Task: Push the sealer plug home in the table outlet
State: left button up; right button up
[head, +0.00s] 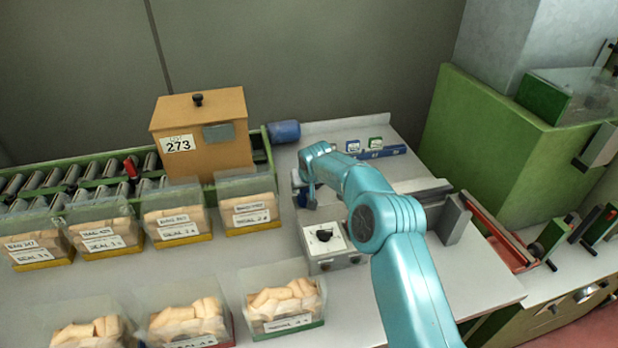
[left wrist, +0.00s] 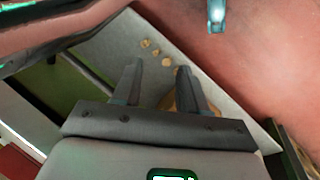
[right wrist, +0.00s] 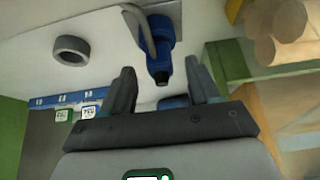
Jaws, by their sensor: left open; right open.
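A blue plug (right wrist: 155,45) with a dark nose and a pale cable shows in the right wrist view, beyond and between my right fingertips. My right gripper (right wrist: 160,75) is open and does not hold it; I cannot tell whether the fingers touch it. A grey ring (right wrist: 72,50) lies to its left; I cannot tell whether this is the outlet. My left gripper (left wrist: 159,66) is open and empty in the left wrist view.
Bins of corks (head: 285,300) fill the bench's left and front. A tan box (head: 203,135) marked 273 stands by the roller conveyor (head: 90,182), near a blue cylinder (head: 284,131). A green cabinet (head: 500,150) stands right.

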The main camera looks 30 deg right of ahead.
jog(key=b+v, duration=0.2)
jog(key=v, duration=1.3)
jog(key=shift+s, duration=0.2)
jog(key=shift+a+r, duration=0.1)
jog(key=shift+r, duration=0.05)
